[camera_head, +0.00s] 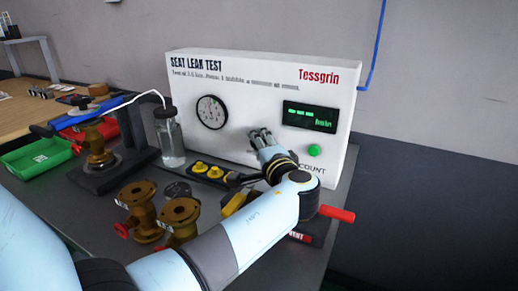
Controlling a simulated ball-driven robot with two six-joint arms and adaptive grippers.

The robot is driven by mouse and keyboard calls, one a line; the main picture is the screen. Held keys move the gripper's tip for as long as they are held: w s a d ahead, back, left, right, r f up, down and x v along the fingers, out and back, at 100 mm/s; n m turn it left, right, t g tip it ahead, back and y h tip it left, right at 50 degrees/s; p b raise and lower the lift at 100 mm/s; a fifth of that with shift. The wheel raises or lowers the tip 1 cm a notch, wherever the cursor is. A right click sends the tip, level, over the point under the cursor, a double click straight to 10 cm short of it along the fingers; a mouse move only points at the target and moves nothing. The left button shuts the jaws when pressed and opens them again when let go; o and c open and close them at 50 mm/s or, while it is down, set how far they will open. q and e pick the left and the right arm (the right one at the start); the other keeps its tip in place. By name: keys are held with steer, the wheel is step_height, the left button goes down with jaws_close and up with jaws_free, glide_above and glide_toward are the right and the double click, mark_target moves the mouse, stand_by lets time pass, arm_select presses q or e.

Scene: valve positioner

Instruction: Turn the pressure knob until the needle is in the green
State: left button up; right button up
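The white test box (240,75), marked "SEAT LEAK TEST", stands on a dark bench. Its round gauge (211,112) has a white face. The needle and any green band are too small to read. My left gripper (261,137) reaches in from the lower left, its fingertips at the box front between the gauge and the display (310,117). No pressure knob shows; the fingers may hide it. I cannot tell whether they hold anything. My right gripper is not in view.
A green button (314,150) sits below the display. A bottle (171,140) with a white tube stands left of the box. Brass valves (180,216) stand in front. A green bin (36,158) and a red bin (90,132) are at left. A red handle (337,214) sticks out right of my forearm.

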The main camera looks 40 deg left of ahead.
arm_select(q)
steer(key=shift+f, duration=0.1)
steer(key=o, duration=1.1)
steer(key=shift+o, duration=0.2)
